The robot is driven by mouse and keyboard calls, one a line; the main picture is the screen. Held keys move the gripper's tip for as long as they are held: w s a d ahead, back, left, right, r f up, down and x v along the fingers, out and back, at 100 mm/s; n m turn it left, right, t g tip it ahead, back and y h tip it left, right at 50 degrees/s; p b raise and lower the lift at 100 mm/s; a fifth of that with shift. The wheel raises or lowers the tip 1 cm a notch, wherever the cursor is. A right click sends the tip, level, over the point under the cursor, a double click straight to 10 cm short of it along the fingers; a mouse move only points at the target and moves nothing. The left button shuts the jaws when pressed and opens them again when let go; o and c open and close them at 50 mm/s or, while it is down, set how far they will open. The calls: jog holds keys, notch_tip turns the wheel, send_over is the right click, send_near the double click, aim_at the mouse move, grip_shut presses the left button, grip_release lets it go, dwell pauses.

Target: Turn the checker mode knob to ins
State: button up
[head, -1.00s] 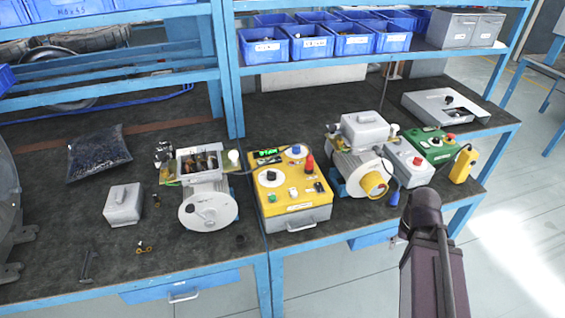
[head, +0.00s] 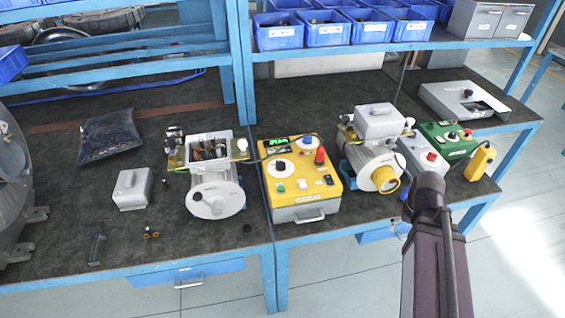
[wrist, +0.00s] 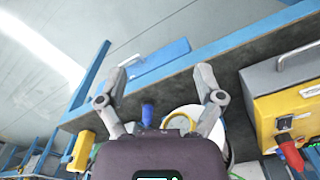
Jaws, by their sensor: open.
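The yellow checker (head: 330,187) stands on the bench, its sloped yellow panel facing up above a grey front with a handle. On the panel are a black knob on a white dial (head: 282,166), a blue knob (head: 307,141), a red plug (head: 319,156), a green button and a lit green display. The labels are too small to read, so I cannot tell which knob is the mode knob. In the wrist view the checker (wrist: 282,105) shows partly at the right edge. My gripper (wrist: 161,78) is open and empty, well left of the checker there. My gripper's fingers are hidden in the head view.
A motor with a yellow cap (head: 384,178) stands right of the checker, close to my arm. An opened motor (head: 215,197) stands to its left. A green box (head: 447,140) and a yellow pendant (head: 480,162) lie farther right. A shelf with blue bins (head: 330,31) hangs behind.

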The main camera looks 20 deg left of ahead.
jog(key=w+a+r+n+p, duration=0.3)
jog(key=w+a+r+n, duration=0.15)
jog(key=w+a, duration=0.35)
notch_tip(320, 180, up, 8)
jog(key=f+n+p, duration=0.1)
jog(key=n+p, duration=0.8)
jog(key=n, duration=0.6)
send_over(281, 162)
jog(key=shift+w+a+r, duration=0.1)
jog(key=shift+w+r, duration=0.05)
jog(key=shift+r, duration=0.1)
jog(key=shift+f+b, duration=0.2)
jog(key=shift+b, duration=0.15)
notch_tip(281, 162, down, 13)
jog(key=b, duration=1.3)
jog(key=shift+f, duration=0.2)
jog(key=c, duration=1.1)
